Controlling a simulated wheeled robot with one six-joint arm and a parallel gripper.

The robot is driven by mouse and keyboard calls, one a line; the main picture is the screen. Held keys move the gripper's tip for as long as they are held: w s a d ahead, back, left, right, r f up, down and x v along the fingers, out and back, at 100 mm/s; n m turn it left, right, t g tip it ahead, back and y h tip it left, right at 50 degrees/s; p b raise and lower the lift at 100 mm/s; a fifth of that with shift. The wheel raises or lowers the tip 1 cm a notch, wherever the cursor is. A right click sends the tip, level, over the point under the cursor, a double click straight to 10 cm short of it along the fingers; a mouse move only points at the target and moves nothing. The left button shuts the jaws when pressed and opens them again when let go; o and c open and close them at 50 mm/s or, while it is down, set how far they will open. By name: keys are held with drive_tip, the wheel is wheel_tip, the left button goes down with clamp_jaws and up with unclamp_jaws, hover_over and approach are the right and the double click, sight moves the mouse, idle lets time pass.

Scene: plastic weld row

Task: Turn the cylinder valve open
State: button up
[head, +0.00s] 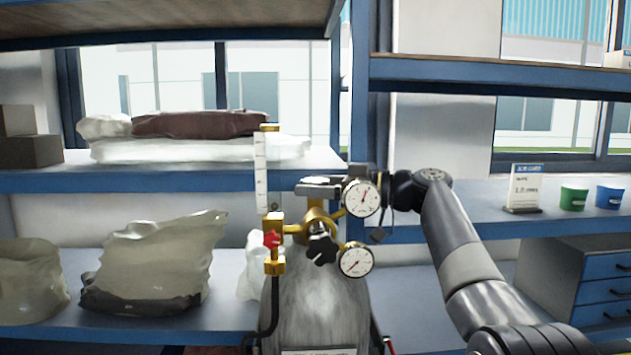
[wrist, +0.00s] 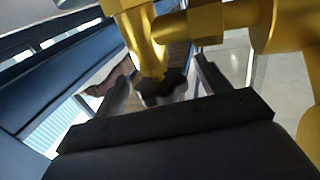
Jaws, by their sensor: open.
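A grey gas cylinder (head: 315,310) stands upright in the middle of the head view. Brass valve and regulator fittings (head: 292,228) sit on its top, with a black lobed knob (head: 321,248) at the front and a red knob (head: 271,239) to the left. Two round gauges, upper (head: 362,198) and lower (head: 356,261), are on the right. My gripper (head: 318,187) is open beside the top of the fittings, above the black knob. In the wrist view, brass parts (wrist: 215,20) fill the top, and a dark lobed shape (wrist: 160,88) shows between the open fingers (wrist: 162,78). Contact cannot be told.
A clear flow tube (head: 262,170) rises left of the fittings. Shelves hold wrapped bundles (head: 205,124) and a translucent bag (head: 160,255) on the left. A sign (head: 525,188), green cup (head: 573,198) and blue cup (head: 609,197) stand on the right shelf.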

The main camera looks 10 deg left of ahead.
drive_tip(key=shift+a, duration=0.2)
drive_tip(key=c, duration=1)
drive_tip(key=shift+o, duration=0.2)
drive_tip(key=shift+w+r+n+g+p, duration=0.15)
drive_tip(key=shift+n+g+p, duration=0.1)
drive_tip(key=shift+g+p, duration=0.25)
drive_tip(key=shift+s+r+n+g+p, duration=0.1)
drive_tip(key=shift+n+g+p, duration=0.2)
drive_tip(key=shift+p, duration=0.4)
drive_tip(key=n+g+p, duration=0.1)
drive_tip(key=g+p, duration=0.1)
drive_tip(key=p, duration=0.1)
drive_tip(key=shift+r+n+g, duration=0.1)
drive_tip(key=shift+n+g, duration=0.25)
drive_tip(key=shift+g, duration=0.05)
drive_tip(key=shift+f+n+g+h+p, duration=0.2)
drive_tip(key=shift+n+g+h+p, duration=0.3)
drive_tip(key=shift+n+g+p, duration=0.5)
drive_tip(key=shift+g, duration=0.5)
drive_tip(key=o, duration=1)
drive_tip(key=shift+f, duration=0.15)
drive_tip(key=shift+c, duration=0.2)
